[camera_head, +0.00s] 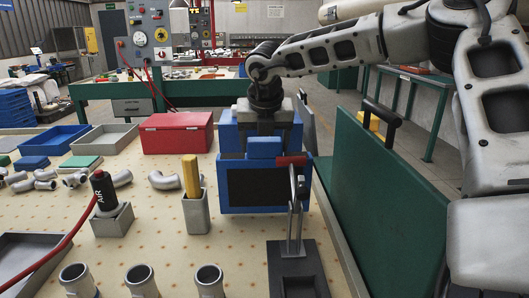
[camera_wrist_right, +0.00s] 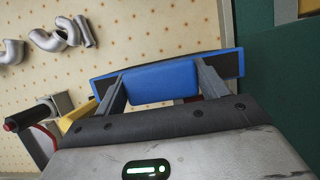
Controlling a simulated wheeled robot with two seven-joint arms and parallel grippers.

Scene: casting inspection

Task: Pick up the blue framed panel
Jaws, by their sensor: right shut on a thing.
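The blue framed panel (camera_head: 252,188) has a dark face and stands upright at the table's right side. I cannot tell whether its lower edge touches the table. My right gripper (camera_head: 264,138) comes down on it from above and is shut on the blue block at its top. In the right wrist view the two grey fingers (camera_wrist_right: 162,85) press on either side of that block, and the blue frame (camera_wrist_right: 230,62) extends past them. My left gripper is not in view.
A clamp with a red handle (camera_head: 293,160) stands close in front of the panel on a dark base (camera_head: 316,278). A grey holder with a yellow block (camera_head: 191,176) is to its left. A red box (camera_head: 176,133) is behind left. A green board (camera_head: 385,195) stands at right.

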